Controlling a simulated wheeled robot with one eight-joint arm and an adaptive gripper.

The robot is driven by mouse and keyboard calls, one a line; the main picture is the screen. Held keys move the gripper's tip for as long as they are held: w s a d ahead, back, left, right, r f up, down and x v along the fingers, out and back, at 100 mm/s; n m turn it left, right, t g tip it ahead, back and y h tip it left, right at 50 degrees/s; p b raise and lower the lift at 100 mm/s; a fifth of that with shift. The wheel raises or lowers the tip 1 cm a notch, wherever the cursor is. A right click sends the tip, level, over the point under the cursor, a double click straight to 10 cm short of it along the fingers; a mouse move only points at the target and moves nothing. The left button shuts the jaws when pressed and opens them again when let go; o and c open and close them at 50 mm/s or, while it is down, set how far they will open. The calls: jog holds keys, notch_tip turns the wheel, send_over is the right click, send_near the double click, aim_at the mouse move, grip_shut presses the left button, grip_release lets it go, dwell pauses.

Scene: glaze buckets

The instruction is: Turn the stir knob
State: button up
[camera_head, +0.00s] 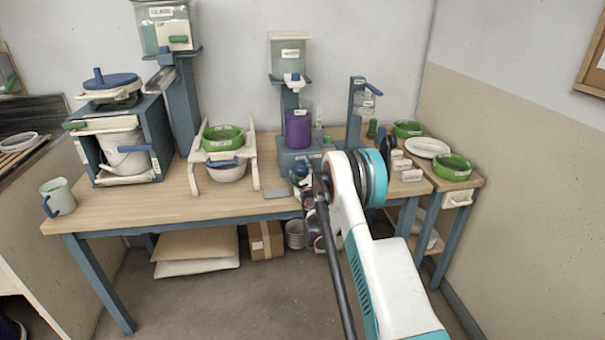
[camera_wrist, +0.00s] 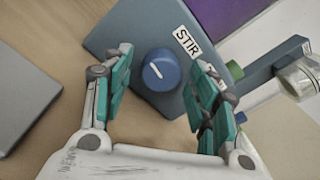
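The stir knob (camera_wrist: 161,70) is round and blue with a white line mark. It sits on a blue-grey base (camera_wrist: 120,38) beside a label reading STIR (camera_wrist: 187,42). My gripper (camera_wrist: 163,85) is open in the wrist view, with one teal finger on each side of the knob and gaps between them and it. In the head view the base (camera_head: 290,158) stands on the table under a purple container (camera_head: 298,128). There my own arm and gripper (camera_head: 305,190) cover much of the front of the base, and I cannot make out the knob clearly.
A blue-grey stand (camera_head: 355,120) is right of the base. A grey plate (camera_head: 275,192) lies left of my gripper. The table front (camera_head: 150,205) is mostly clear.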

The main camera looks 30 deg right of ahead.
jog(key=v, duration=1.2)
